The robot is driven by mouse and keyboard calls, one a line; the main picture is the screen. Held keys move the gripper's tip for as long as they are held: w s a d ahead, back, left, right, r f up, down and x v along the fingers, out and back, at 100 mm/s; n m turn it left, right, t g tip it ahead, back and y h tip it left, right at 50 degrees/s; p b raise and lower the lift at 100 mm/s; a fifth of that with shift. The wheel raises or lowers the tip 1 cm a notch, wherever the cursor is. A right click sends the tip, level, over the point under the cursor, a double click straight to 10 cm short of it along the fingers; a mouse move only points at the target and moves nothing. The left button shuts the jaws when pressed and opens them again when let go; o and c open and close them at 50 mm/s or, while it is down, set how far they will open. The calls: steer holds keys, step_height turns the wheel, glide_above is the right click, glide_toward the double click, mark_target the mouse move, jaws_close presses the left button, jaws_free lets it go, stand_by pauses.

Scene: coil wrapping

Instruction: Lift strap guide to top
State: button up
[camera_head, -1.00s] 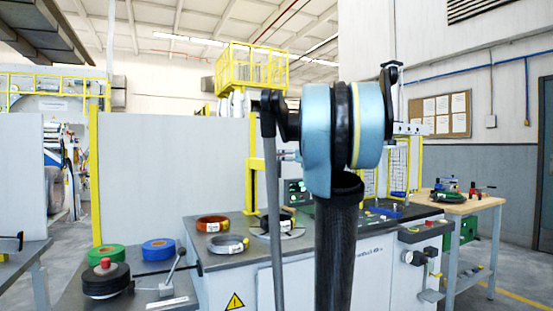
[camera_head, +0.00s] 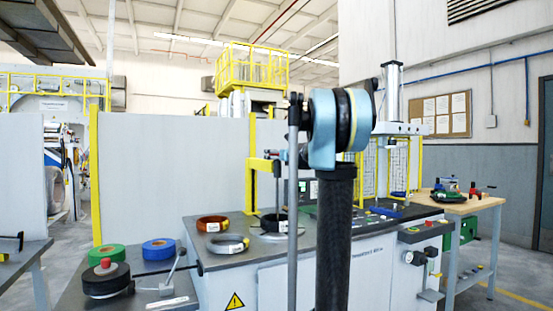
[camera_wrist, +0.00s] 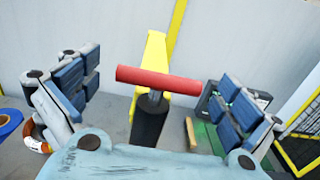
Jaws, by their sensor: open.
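A red crossbar handle (camera_wrist: 178,86) is in the middle of the wrist view, on a short stem above a black cylinder (camera_wrist: 148,122). A yellow arm (camera_wrist: 151,50) is behind it. I take these to be the strap guide. My gripper (camera_wrist: 157,92) is open, its blue-padded fingers apart to the left and right of the handle. I see no finger contact. In the head view, a yellow post with a side arm (camera_head: 262,164) stands over the worktop, with a thin upright rod near its end. The red handle and my gripper cannot be made out there.
An orange-brown coil (camera_head: 212,224) and a grey coil (camera_head: 228,244) lie on the machine worktop (camera_head: 262,262). Green (camera_head: 106,253) and blue (camera_head: 158,249) rolls are on the left table. A wooden-topped bench (camera_head: 468,206) is at right. A pale partition (camera_head: 170,180) stands behind.

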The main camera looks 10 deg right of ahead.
steer(key=shift+w+a, duration=0.15)
steer(key=shift+w, duration=0.2)
steer(key=c, duration=1.5)
steer(key=shift+o, duration=0.2)
step_height(320, 180, up, 22)
steer(key=shift+w+r, duration=0.1)
steer(key=shift+r, duration=0.15)
steer(key=o, duration=1.5)
steer(key=shift+c, duration=0.2)
steer(key=v, duration=1.2)
